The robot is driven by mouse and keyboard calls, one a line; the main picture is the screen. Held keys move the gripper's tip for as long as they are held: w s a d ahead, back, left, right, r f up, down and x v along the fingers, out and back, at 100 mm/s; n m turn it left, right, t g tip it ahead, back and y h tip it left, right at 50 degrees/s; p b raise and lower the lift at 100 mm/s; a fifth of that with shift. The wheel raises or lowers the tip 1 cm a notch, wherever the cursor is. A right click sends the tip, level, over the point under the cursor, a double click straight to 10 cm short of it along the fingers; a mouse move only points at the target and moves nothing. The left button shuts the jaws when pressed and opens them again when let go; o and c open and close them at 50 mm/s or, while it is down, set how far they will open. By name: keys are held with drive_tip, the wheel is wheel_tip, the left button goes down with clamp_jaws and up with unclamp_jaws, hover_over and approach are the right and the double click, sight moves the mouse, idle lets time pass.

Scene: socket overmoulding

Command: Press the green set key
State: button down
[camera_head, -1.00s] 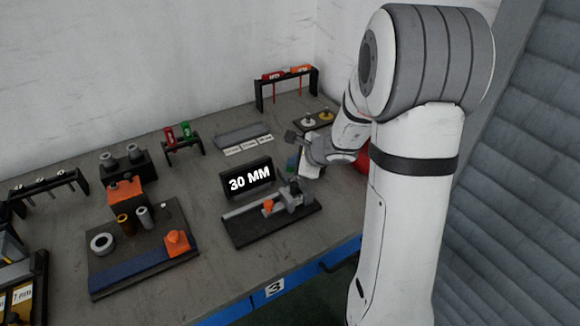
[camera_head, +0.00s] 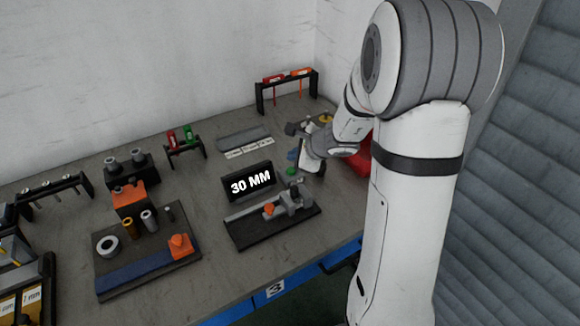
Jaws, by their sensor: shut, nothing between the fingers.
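A small green key (camera_head: 290,171) shows just right of the black display reading "30 MM" (camera_head: 250,181). A blue key (camera_head: 292,156) sits just behind it. My gripper (camera_head: 318,172) hangs from the wrist a little to the right of the keys, in front of the red object. It is small and dark here, and its fingertips are partly hidden. It is shut and holds nothing that I can see. It appears apart from the green key, but its height above the table is unclear.
A measuring fixture (camera_head: 272,215) with an orange part stands in front of the display. A red object (camera_head: 357,160) is partly behind my arm. A black rack (camera_head: 287,83) with red and orange tools is at the back. A board with parts (camera_head: 150,262) lies left.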

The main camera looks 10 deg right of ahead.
sight(294, 172)
drive_tip(key=shift+r+p, duration=0.85)
drive_tip(key=shift+r, duration=0.65)
drive_tip(key=shift+f, duration=0.1)
drive_tip(key=s+a+r+n+g, duration=0.2)
drive_tip(key=s+a+r+n, duration=0.1)
drive_tip(key=s+n, duration=0.25)
drive_tip(key=s+a+r+n+g, duration=0.1)
drive_tip(key=s+a+r+n, duration=0.2)
drive_tip(key=s+n, duration=0.3)
drive_tip(key=s+d+r+n+g+h, duration=0.1)
drive_tip(key=s+n, duration=0.3)
drive_tip(key=s, duration=0.4)
drive_tip(key=s+d+r+n+g+h, duration=0.1)
drive_tip(key=s+d+n+h, duration=0.2)
drive_tip(key=s, duration=0.5)
drive_tip(key=shift+d+r+n+h, duration=0.25)
drive_tip(key=shift+d+n, duration=0.3)
drive_tip(key=shift+n, duration=0.7)
